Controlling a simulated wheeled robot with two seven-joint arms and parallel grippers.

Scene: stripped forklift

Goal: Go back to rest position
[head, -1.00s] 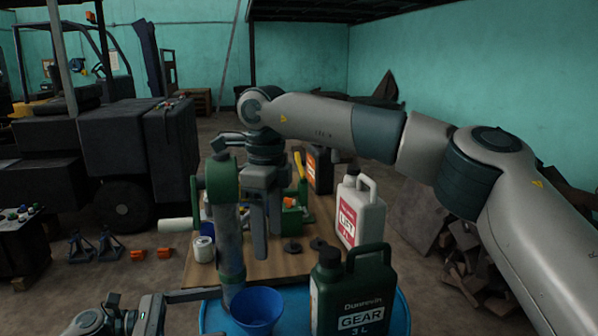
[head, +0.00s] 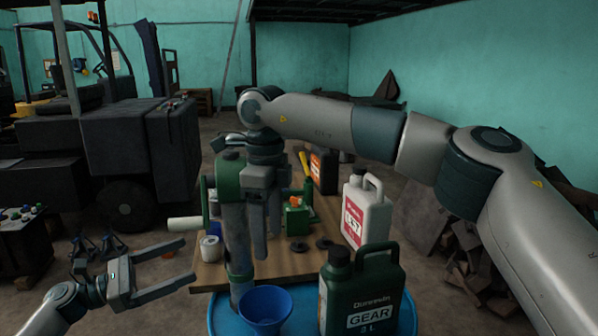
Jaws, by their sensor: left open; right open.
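My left gripper (head: 188,268) is at the lower left, with its two fingers spread apart and pointing right. It is open and empty, beside the left edge of the workbench. My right arm comes in from the right across the view. My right gripper (head: 268,228) hangs down over the workbench, with its fingers apart. It is in front of or beside the green and grey hand pump (head: 236,215); whether they touch I cannot tell. Nothing shows between its fingers.
A blue drum (head: 212,318) in front bears a blue funnel (head: 266,308) and a dark green gear oil jug (head: 362,290). The wooden workbench (head: 275,268) holds a white jug (head: 366,212), a black jug (head: 324,172) and a white roll (head: 211,249). A stripped forklift (head: 120,140) stands at left.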

